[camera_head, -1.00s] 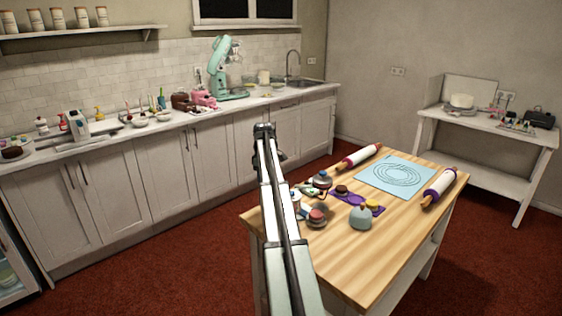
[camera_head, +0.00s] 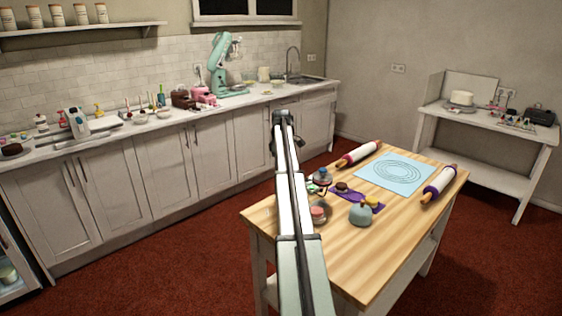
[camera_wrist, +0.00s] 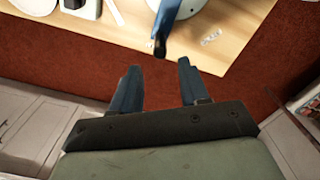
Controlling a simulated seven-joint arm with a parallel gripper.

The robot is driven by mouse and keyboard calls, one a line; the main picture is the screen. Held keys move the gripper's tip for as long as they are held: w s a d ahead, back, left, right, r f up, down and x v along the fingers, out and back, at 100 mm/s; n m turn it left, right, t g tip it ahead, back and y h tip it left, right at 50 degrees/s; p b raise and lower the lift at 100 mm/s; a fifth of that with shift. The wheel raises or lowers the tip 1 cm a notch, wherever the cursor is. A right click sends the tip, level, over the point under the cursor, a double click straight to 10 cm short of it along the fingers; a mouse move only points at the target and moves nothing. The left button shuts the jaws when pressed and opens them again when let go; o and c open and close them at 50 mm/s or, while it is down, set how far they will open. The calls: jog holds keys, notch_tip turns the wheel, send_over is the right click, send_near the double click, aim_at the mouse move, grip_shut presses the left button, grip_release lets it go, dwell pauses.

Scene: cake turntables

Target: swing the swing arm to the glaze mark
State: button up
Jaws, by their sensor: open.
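In the wrist view, a blue bar with a dark tip (camera_wrist: 166,22) reaches out over the wooden top from a pale round disc (camera_wrist: 198,5). It looks like the swing arm, but its far end is cut off by the frame. A small white label with marks (camera_wrist: 211,36) lies on the wood to its right; I cannot read it as the glaze mark. My gripper (camera_wrist: 159,72) is open and empty. Its two blue fingers are apart from the bar, which lies ahead between them in the picture.
A wooden table (camera_head: 340,262) holds a blue mat (camera_head: 395,172), two rolling pins (camera_head: 358,154) and a grey-blue domed item (camera_head: 360,215). A counter (camera_head: 70,150) runs along the back wall. In the wrist view, red floor (camera_wrist: 255,85) shows beyond the wooden top's edge.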

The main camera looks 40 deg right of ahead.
notch_tip(320, 180, down, 6)
jog(key=shift+r, duration=0.1)
jog(key=c, duration=0.8)
jog(key=shift+a, duration=0.15)
jog(key=shift+s+a, duration=0.25)
jog(key=shift+a, duration=1.05)
